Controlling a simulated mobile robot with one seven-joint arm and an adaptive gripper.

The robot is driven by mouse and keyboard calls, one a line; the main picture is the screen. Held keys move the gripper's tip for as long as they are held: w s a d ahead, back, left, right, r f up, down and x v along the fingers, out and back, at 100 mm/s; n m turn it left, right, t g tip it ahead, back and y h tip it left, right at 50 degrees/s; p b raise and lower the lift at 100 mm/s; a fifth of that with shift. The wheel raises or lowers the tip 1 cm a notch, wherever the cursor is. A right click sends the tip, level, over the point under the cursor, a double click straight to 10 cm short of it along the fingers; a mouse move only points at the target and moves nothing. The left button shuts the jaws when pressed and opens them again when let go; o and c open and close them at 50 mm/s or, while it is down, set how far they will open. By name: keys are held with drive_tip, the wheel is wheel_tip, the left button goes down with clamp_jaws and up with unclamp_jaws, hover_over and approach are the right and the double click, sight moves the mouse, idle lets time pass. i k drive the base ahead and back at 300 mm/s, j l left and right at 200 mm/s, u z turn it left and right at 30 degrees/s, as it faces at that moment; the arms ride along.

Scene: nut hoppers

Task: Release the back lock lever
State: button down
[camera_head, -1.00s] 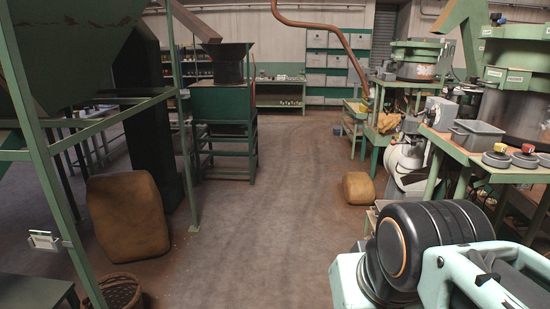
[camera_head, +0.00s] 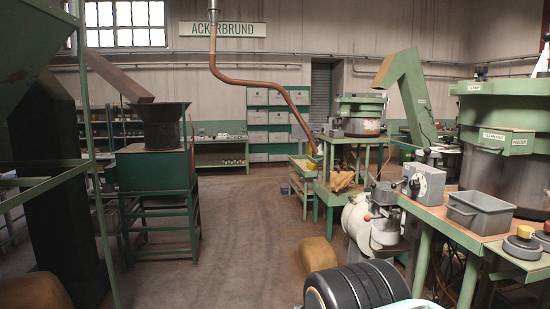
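I cannot make out a thing that is clearly the back lock lever. A grey control box (camera_head: 424,185) with a dark dial and a small black-knobbed handle stands on the right workbench (camera_head: 455,225). A light grey machine (camera_head: 370,226) with a small red part stands low beside that bench. A large round green-and-grey feeder (camera_head: 505,130) stands at the far right. My gripper is not in view. Only part of my arm shows at the bottom right, with black ribbed rings, and it hides the floor there.
A grey tray (camera_head: 480,212) and weight-like discs (camera_head: 522,246) lie on the right bench. A green stand with a dark funnel (camera_head: 164,125) is at the left. A brown sack (camera_head: 317,254) lies on the floor near the bench. The middle aisle (camera_head: 235,235) is clear.

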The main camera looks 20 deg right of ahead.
sight(427, 151)
drive_tip(key=i, duration=1.6)
drive_tip(key=z, duration=0.4)
